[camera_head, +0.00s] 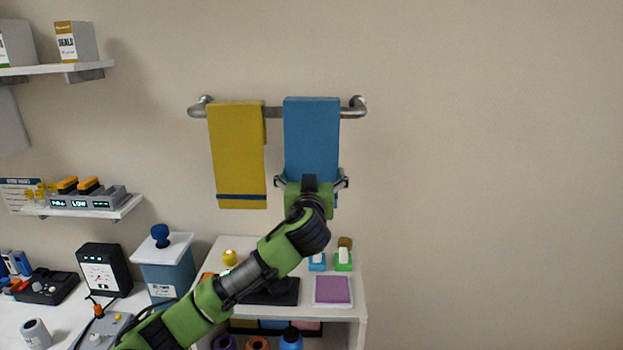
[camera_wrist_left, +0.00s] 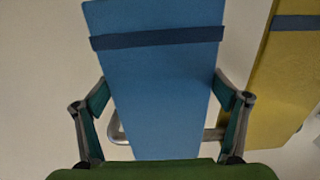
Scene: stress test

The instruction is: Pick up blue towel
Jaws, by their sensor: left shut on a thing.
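The blue towel (camera_head: 312,135) hangs over a metal wall bar (camera_head: 275,112), to the right of a yellow towel (camera_head: 237,150). My left gripper (camera_head: 311,180) is at its lower part, with one finger at each side edge. In the left wrist view the blue towel (camera_wrist_left: 160,80) fills the space between the fingers of my left gripper (camera_wrist_left: 161,92), which press on its edges. The gripper is shut on it. The towel still hangs on the bar, and my gripper hides part of its lower end. My right gripper is not in view.
The yellow towel hangs close to the left of my gripper. Below stands a white shelf unit (camera_head: 360,312) with small items, including a purple pad (camera_head: 332,290). Wall shelves (camera_head: 85,212) with devices are at the left. The wall on the right is bare.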

